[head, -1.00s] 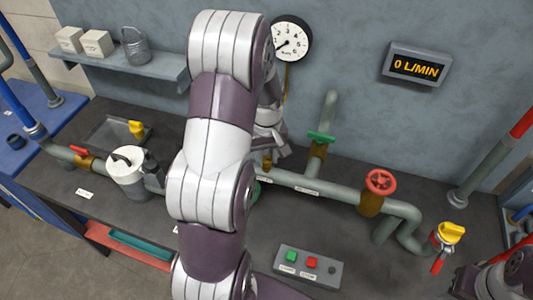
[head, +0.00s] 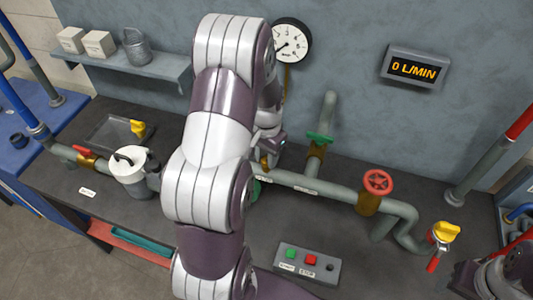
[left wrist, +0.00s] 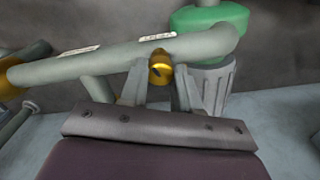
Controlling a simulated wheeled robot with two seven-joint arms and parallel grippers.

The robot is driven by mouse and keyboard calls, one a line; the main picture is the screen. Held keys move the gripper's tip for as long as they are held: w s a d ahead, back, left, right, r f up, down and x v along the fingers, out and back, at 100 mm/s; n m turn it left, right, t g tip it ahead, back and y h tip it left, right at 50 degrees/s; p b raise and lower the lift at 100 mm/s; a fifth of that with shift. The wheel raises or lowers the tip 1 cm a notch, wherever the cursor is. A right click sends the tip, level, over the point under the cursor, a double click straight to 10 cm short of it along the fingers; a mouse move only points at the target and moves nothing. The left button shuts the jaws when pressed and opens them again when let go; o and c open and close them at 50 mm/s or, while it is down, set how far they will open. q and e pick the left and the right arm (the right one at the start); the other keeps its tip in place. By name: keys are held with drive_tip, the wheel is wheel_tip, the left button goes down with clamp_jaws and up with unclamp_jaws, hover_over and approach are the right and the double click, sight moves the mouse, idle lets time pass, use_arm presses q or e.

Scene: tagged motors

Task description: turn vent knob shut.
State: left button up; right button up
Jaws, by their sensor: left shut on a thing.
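The vent knob (left wrist: 161,68) is a small brass knob with a dark mark, on the side of a grey-green pipe (left wrist: 100,60) in the left wrist view. My left gripper (left wrist: 161,82) has one finger on each side of it and is shut on it. In the head view the brass knob (head: 264,162) shows only in part beside my left gripper (head: 266,152), largely covered by my left arm. Part of my right arm is at the lower right corner of the head view; its fingers do not show.
A green valve handle (head: 320,137), a red handwheel (head: 378,181) and a yellow-topped valve (head: 445,232) stand along the pipework. A button box (head: 307,264) lies in front. A round gauge (head: 291,41) and a display (head: 414,67) reading 0 L/MIN hang on the wall.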

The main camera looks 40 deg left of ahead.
sight(266, 159)
use_arm(q)
drive_tip(key=m, duration=0.4)
drive_tip(key=shift+w+r+m+p, duration=0.1)
drive_tip(key=shift+m+p, duration=0.25)
drive_tip(key=shift+m, duration=0.05)
idle(0.4)
drive_tip(key=o, duration=0.9)
drive_tip(key=shift+c, duration=0.2)
drive_tip(key=shift+o, duration=1)
wheel_tip(266, 159, up, 13)
drive_tip(key=b, duration=0.1)
drive_tip(key=shift+f, duration=0.2)
